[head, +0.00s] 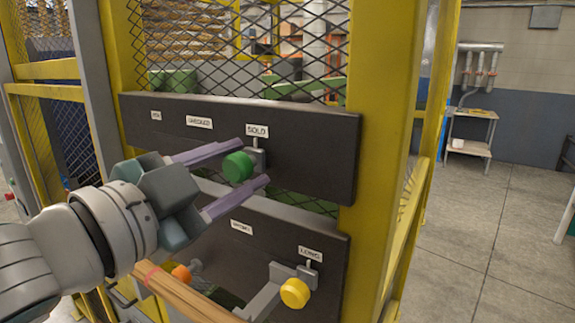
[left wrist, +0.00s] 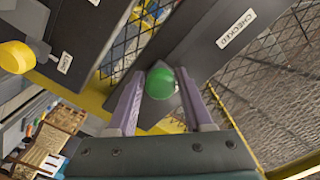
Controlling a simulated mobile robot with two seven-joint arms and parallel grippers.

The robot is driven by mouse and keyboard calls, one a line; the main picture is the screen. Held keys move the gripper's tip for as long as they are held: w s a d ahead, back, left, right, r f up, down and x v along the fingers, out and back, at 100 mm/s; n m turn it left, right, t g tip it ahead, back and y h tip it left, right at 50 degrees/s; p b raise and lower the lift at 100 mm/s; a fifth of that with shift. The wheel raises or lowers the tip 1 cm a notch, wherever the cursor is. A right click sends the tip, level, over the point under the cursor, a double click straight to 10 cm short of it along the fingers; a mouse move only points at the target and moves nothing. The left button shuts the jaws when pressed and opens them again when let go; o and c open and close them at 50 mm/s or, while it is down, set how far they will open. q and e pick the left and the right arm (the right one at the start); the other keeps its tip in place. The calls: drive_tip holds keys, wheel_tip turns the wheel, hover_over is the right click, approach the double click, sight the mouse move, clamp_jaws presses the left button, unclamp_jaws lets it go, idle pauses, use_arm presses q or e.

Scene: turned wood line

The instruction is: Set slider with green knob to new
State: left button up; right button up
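The green knob (head: 238,166) belongs to a slider on the upper dark panel (head: 310,145) and stands under the SOLD label (head: 257,131), at the right end of the row. The CHECKED label (head: 199,122) is left of it, and a small label (head: 156,115), seemingly NEW, is at the far left. My left gripper (head: 253,162) is open, with one finger on each side of the knob. In the left wrist view the green knob (left wrist: 160,83) shows between the spread fingers; contact cannot be told. My right gripper is not in view.
A lower panel (head: 325,250) carries a yellow knob (head: 295,292) under LONG and an orange knob (head: 181,273) further left. A wooden bar (head: 185,297) lies below my left gripper. Yellow posts (head: 385,110) and wire mesh frame the panels. Open floor lies at the right.

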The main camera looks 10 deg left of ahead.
use_arm(q)
clamp_jaws()
idle(1.0)
